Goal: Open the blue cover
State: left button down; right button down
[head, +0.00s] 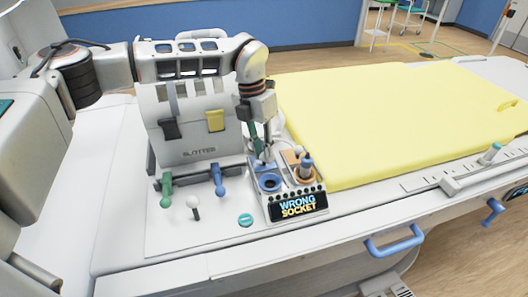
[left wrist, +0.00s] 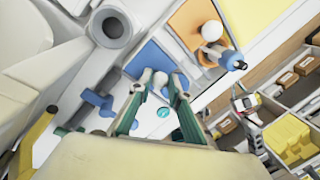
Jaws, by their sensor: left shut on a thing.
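The blue cover (left wrist: 150,58) shows in the left wrist view as a flat blue panel with a pale round knob (left wrist: 160,78). My left gripper (left wrist: 160,84) has its green fingers on either side of this knob and is shut on it. In the head view my left gripper (head: 263,154) points down at the back of the small socket box, and its fingers and wrist hide most of the blue cover there. The cover looks flat on the box; whether it is raised at all I cannot tell. My right gripper does not show.
An orange cover (left wrist: 190,22) with a pale knob sits beside the blue one. In front are a blue ring socket (head: 269,183), a blue plug (head: 306,166) and a "WRONG SOCKET" display (head: 298,206). Levers (head: 218,180) stand left. A yellow pad (head: 390,115) lies right.

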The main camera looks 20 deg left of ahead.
aim_at(257, 161)
pick_arm(q)
jog(key=c, duration=1.9)
grip_release()
jog(key=shift+s, duration=0.1)
jog(key=shift+d, duration=0.1)
jog(key=r, duration=0.4)
jog(key=a+r, duration=0.1)
jog(key=r, duration=0.3)
jog(key=w+a+r, duration=0.1)
jog(key=r, duration=0.3)
jog(key=shift+a, duration=0.1)
jog(key=shift+f, duration=0.1)
